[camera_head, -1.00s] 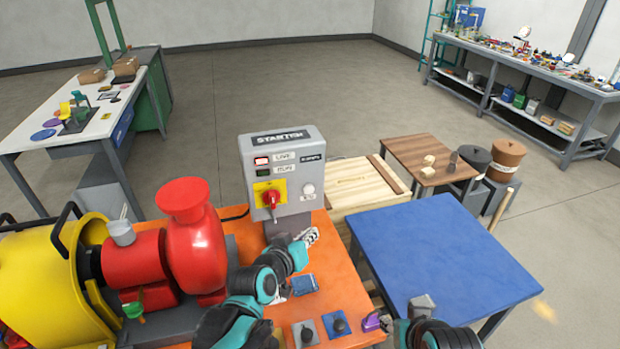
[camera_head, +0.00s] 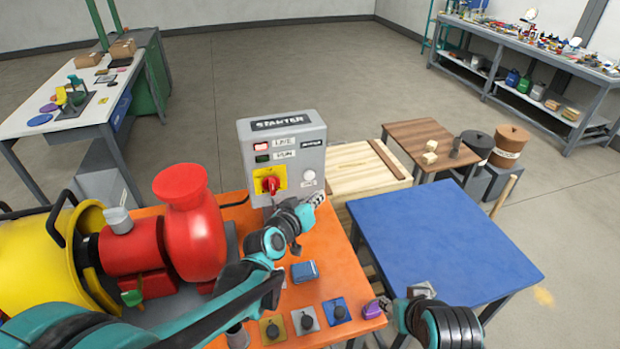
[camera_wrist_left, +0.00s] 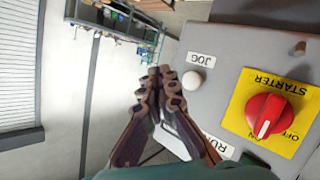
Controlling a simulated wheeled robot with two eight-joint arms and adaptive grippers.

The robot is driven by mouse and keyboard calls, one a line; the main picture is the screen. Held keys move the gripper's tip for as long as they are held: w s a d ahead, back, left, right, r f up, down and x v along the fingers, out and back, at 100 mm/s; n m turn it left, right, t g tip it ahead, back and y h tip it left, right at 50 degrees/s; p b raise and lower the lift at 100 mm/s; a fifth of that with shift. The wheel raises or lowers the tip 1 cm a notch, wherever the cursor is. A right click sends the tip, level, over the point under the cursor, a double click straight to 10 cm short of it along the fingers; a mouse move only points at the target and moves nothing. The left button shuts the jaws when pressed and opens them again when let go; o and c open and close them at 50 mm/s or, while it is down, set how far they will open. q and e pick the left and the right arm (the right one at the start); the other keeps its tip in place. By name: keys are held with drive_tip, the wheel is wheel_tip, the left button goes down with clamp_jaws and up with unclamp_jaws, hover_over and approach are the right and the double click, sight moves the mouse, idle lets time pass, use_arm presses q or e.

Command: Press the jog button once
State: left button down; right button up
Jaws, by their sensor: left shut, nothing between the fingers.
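The grey starter box (camera_head: 285,134) stands on the orange skid. Its white round jog button (camera_head: 309,175) is on the lower right of its front, and in the wrist view the button (camera_wrist_left: 192,80) sits beside the JOG label. My left gripper (camera_head: 318,198) is shut and empty, just below and slightly right of the button in the head view. In the wrist view its fingertips (camera_wrist_left: 160,72) are just left of the button, apart from it in the picture; I cannot tell the depth gap. My right gripper (camera_head: 422,291) is near the blue table's front edge, its jaws unclear.
The red rotary switch (camera_head: 270,184) on a yellow plate is left of the jog button. A red pump (camera_head: 193,230) stands left of the box. A wooden crate (camera_head: 354,172) and a blue table (camera_head: 445,240) are to the right.

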use_arm(q)
drive_tip(key=shift+w+a, duration=0.25)
drive_tip(key=shift+w, duration=0.5)
drive_tip(key=shift+w+a, duration=0.25)
drive_tip(key=shift+w, duration=0.55)
drive_tip(key=shift+w+a, duration=0.25)
drive_tip(key=shift+w, duration=0.5)
drive_tip(key=shift+w, duration=0.15)
drive_tip(key=shift+w+a+b, duration=0.1)
drive_tip(key=shift+w+b, duration=0.2)
drive_tip(key=shift+w+a, duration=0.15)
drive_tip(key=shift+w, duration=0.25)
drive_tip(key=shift+s, duration=0.15)
idle(0.5)
drive_tip(key=shift+s+d, duration=0.25)
drive_tip(key=shift+s, duration=0.45)
drive_tip(key=s, duration=0.1)
drive_tip(key=s+d, duration=0.1)
drive_tip(key=s, duration=0.2)
drive_tip(key=shift+s+d, duration=0.3)
drive_tip(key=shift+s, duration=0.1)
